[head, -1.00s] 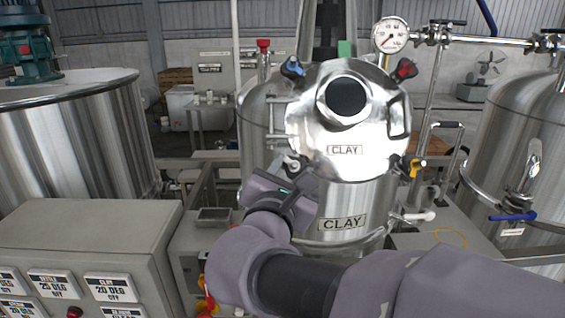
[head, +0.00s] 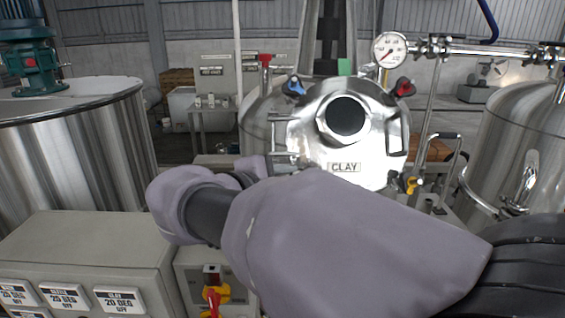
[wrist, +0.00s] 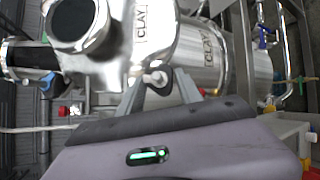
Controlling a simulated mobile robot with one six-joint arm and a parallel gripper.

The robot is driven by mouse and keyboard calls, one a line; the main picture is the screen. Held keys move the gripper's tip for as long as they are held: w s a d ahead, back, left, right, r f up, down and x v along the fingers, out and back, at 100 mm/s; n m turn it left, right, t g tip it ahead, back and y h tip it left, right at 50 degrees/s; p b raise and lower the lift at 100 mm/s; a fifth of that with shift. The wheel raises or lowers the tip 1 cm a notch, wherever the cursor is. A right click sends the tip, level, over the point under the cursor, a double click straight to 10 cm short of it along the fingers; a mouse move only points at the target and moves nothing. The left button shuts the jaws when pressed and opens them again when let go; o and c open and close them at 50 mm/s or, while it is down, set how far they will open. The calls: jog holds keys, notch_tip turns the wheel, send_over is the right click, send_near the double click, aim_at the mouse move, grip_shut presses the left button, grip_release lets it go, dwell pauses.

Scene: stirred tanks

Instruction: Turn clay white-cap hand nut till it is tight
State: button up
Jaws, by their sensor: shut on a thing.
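The clay tank's round steel lid (head: 375,135) carries a CLAY label, and the lid looks closed. In the wrist view the white-cap hand nut (wrist: 155,78) is at the lid's edge, between the two grey fingers of my gripper (wrist: 158,83). The fingers are shut on it. In the head view my own arm hides the nut and most of the gripper. The lid also shows in the wrist view (wrist: 112,68). Other hand nuts around the lid have a blue cap (head: 294,86), a red cap (head: 404,87) and a yellow cap (head: 411,184).
A pressure gauge (head: 391,49) and a pipe stand behind the lid. Steel tanks stand at left (head: 75,140) and right (head: 515,150). A grey control box (head: 85,250) with labels is at front left. A red-and-yellow switch (head: 213,294) sits low in front.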

jog(key=m+g+p, duration=0.1)
jog(key=m, duration=0.1)
jog(key=m+g+p, duration=0.1)
jog(key=m+p, duration=0.1)
jog(key=shift+w+r+g+y, duration=0.15)
jog(key=shift+r+g+y, duration=0.15)
jog(key=shift+r+y, duration=0.1)
jog(key=shift+m+g+y+p, duration=0.5)
jog(key=shift+m+g+p, duration=0.3)
jog(key=shift+m, duration=0.7)
jog(key=o, duration=1.4)
jog(key=shift+d, duration=0.1)
jog(key=shift+c, duration=0.2)
jog(key=p+v, duration=0.5)
jog(key=v, duration=1.2)
jog(key=shift+r, duration=0.2)
